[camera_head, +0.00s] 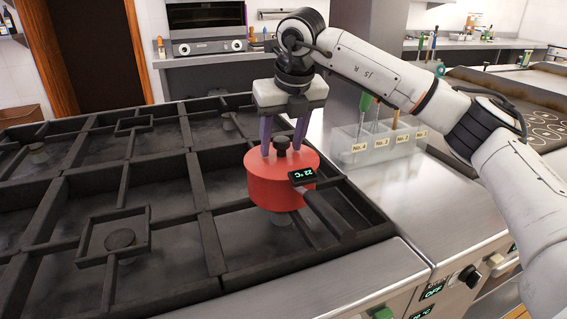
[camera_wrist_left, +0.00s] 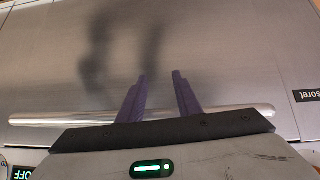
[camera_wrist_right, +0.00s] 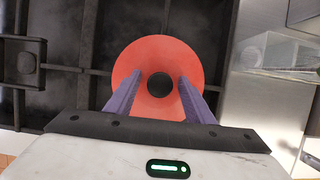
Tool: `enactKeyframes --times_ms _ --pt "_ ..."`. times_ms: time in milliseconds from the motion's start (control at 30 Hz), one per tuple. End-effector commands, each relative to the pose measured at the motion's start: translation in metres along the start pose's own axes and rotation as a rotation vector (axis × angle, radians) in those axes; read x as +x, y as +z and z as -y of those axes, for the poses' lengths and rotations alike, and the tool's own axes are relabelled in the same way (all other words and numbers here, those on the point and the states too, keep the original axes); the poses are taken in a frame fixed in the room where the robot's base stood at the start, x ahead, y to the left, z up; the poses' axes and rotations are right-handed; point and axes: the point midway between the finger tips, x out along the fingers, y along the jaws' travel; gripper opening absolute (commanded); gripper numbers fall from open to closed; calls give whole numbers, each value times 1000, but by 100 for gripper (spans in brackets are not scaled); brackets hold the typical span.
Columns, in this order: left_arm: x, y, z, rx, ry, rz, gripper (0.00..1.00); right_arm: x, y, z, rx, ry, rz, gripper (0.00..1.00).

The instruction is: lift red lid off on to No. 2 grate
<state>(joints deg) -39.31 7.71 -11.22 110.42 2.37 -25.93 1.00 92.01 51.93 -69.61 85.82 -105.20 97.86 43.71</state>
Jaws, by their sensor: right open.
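A red pot (camera_head: 267,190) with a red lid (camera_head: 300,160) stands on the right part of the dark slatted grate (camera_head: 215,262). The lid has a black knob, and a dark handle with a "22 °C" display (camera_head: 303,176) sticks out toward the front right. My right gripper (camera_head: 280,150) points down over the lid, open. In the right wrist view the knob (camera_wrist_right: 159,86) lies between its purple fingers, with gaps on both sides. My left gripper (camera_wrist_left: 160,76) is open and empty before a metal panel, outside the head view. No number shows on any grate.
A clear holder (camera_head: 385,150) with upright tools, labelled No. 4 to No. 1, stands on the steel counter right of the grates. The grates left of the pot are bare. A metal bar (camera_wrist_left: 60,118) runs across the panel by my left gripper.

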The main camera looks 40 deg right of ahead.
Motion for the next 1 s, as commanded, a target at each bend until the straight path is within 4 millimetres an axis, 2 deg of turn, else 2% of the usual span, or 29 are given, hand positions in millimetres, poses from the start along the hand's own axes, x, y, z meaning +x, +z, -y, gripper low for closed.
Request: enactKeyframes --times_ms 100,133,400,567,1000 --pt "0 -2 0 0 1 -2 31 0 0 0 -1 0 -2 48" --pt "0 -2 0 0 1 -3 31 0 0 0 -1 0 -2 45" --pt "-1 -3 -1 0 2 -6 31 1 -1 0 -1 0 -2 1" --pt "-3 -5 -2 0 2 -5 31 -3 1 0 -1 0 -1 0" --pt "-20 -22 -4 -1 3 -4 31 -32 12 0 -1 1 0 0"
